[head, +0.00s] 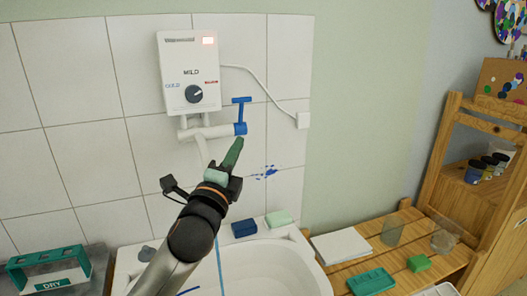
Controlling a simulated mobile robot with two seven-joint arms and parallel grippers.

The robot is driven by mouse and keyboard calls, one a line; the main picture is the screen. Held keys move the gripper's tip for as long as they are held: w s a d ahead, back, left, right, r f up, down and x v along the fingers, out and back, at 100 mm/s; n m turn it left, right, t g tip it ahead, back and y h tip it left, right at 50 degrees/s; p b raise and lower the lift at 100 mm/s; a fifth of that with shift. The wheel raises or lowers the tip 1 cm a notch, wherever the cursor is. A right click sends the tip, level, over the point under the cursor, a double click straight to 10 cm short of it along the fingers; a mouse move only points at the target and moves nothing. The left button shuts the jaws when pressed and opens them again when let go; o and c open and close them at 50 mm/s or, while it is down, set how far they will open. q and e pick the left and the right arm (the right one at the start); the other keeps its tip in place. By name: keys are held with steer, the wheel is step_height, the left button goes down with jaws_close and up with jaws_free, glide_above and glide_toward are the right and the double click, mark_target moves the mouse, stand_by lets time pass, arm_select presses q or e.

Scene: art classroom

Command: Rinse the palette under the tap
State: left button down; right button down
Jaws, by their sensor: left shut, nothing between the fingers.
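The tap (209,132) is a white pipe under a white heater box, with a blue T-shaped handle (241,115) at its right end. My left gripper (236,146) is shut and empty, its dark green fingers pointing up just below the handle; a small gap seems to separate them. My left arm hides part of the spout and basin. A thin light-blue line (219,265), perhaps running water, drops into the white sink (265,268). I cannot make out the palette to be rinsed; a dark blue streak shows at the bottom edge. My right gripper is out of view.
A blue block (244,228) and a pale green block (278,218) lie on the sink's back rim. A green DRY rack (48,270) stands left. Right, a wooden slatted bench (395,240) holds paper, clear cups and green items. Blue splashes mark the tiles.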

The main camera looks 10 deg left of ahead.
arm_select(q)
steer(key=p, duration=0.2)
glide_toward(242, 111)
steer(key=w+d+r, duration=0.3)
steer(key=d, duration=0.1)
steer(key=shift+w+a+r+p, duration=0.2)
steer(key=shift+w+a, duration=0.45)
steer(key=shift+w, duration=0.05)
steer(key=shift+w+a+r+p, duration=0.25)
steer(key=shift+w+a, duration=0.35)
steer(key=shift+w, duration=0.15)
